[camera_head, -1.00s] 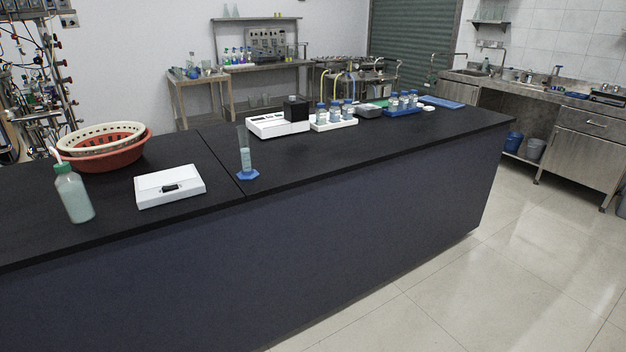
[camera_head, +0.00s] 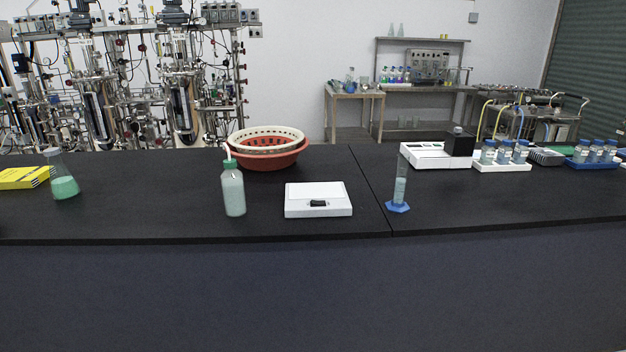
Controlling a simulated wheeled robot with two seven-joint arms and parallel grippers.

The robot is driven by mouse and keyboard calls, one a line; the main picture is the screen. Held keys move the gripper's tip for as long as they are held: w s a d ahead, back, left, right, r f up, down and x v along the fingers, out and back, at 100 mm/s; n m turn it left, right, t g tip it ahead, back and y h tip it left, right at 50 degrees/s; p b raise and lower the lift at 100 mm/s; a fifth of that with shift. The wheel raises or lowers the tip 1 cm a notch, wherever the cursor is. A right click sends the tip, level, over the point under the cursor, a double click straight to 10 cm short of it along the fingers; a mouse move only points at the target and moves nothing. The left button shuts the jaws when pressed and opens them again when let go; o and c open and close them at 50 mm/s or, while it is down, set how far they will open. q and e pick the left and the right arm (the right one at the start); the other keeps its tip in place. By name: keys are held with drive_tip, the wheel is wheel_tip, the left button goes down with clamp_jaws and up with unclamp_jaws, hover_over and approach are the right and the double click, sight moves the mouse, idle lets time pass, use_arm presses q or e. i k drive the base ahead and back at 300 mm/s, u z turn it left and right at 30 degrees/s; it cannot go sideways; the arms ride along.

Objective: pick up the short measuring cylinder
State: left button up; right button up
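A clear measuring cylinder (camera_head: 400,184) with a blue foot stands upright on the black bench (camera_head: 300,228), right of the middle of the head view, just right of the seam in the bench top. It holds some pale bluish liquid in its lower part. It is the only measuring cylinder that I can make out. Neither of my grippers shows in the view.
A white scale (camera_head: 318,206) and a green-capped wash bottle (camera_head: 233,191) stand left of the cylinder. Red and white baskets (camera_head: 282,158) lie behind. A flask (camera_head: 64,182) stands far left. A white instrument (camera_head: 425,157) and a bottle rack (camera_head: 502,166) stand right. The bench's front edge near the cylinder is clear.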

sight(396, 205)
drive_tip(key=u, duration=0.45)
drive_tip(key=i, duration=0.85)
